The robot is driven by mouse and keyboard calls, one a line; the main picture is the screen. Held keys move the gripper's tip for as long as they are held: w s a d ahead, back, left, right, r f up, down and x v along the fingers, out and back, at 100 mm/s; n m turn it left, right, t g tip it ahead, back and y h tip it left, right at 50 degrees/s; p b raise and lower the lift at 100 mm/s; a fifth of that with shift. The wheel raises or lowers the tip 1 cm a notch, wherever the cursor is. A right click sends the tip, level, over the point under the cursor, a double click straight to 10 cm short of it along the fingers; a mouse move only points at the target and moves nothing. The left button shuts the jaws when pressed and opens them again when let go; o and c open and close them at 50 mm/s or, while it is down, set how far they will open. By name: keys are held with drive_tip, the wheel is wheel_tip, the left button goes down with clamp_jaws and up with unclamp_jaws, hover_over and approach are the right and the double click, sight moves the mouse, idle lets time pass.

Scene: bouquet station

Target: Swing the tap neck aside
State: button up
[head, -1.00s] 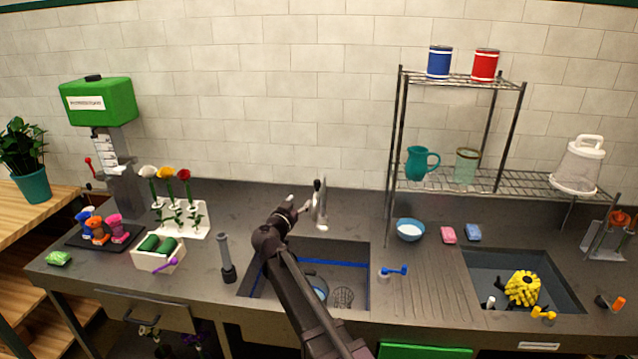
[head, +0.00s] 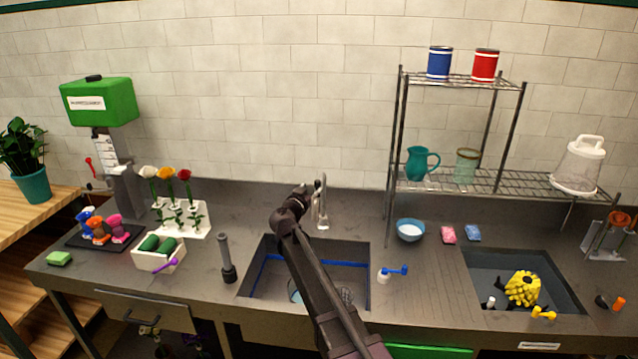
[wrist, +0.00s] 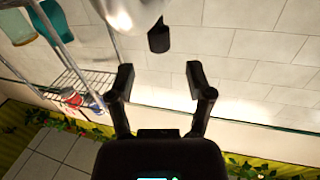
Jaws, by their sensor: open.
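The metal tap (head: 323,205) stands upright at the back edge of the left sink. Its neck is partly hidden by my gripper in the head view. My gripper (head: 308,188) is just left of the tap's upper part. In the wrist view my gripper (wrist: 160,72) is open, with nothing between its two dark fingers. A shiny metal part (wrist: 130,10), apparently of the tap, fills the top of that view. A black tip (wrist: 158,39) hangs from it, just above the gap between the fingertips. I cannot tell whether anything touches.
My arm crosses the left sink (head: 355,270). A blue-handled valve (head: 395,271) is at that sink's right. A dark upright cylinder (head: 226,258) stands to its left. A wire rack (head: 500,181) with jugs and tins stands at the right.

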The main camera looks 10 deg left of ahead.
sight(316, 183)
drive_tip(key=shift+x, duration=2.7)
clamp_jaws()
